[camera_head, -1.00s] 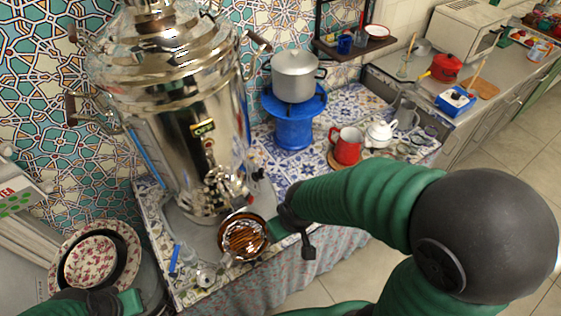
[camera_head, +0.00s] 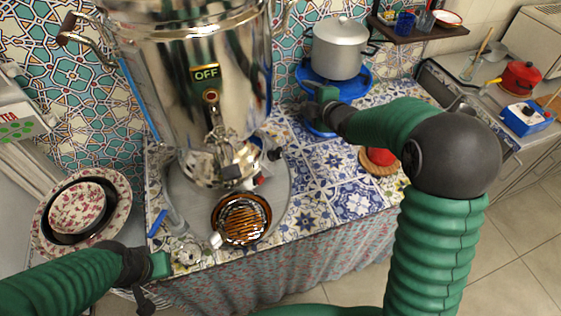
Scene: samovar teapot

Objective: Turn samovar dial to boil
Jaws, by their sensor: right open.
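The large silver samovar (camera_head: 170,75) stands upright on the tiled counter. An OFF label (camera_head: 205,72) shows on its front, with a small round red-centred light or button (camera_head: 211,96) just below. A tap (camera_head: 217,140) sits under that. A small black knob (camera_head: 274,154) shows low on the right of the base; I cannot read any marks on it. My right gripper (camera_head: 318,96) is open, right of the samovar and in front of the blue stand, apart from the knob. My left gripper (camera_head: 160,266) is at the counter's front left edge; its jaws are unclear.
A brown bowl (camera_head: 264,208) sits on the round tray (camera_head: 290,187) under the tap. A grey pot (camera_head: 338,50) stands on the blue stand (camera_head: 360,84). My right arm partly hides a red mug (camera_head: 380,157). Patterned bowls (camera_head: 78,207) stand at left. Tiles (camera_head: 330,190) right of the tray are clear.

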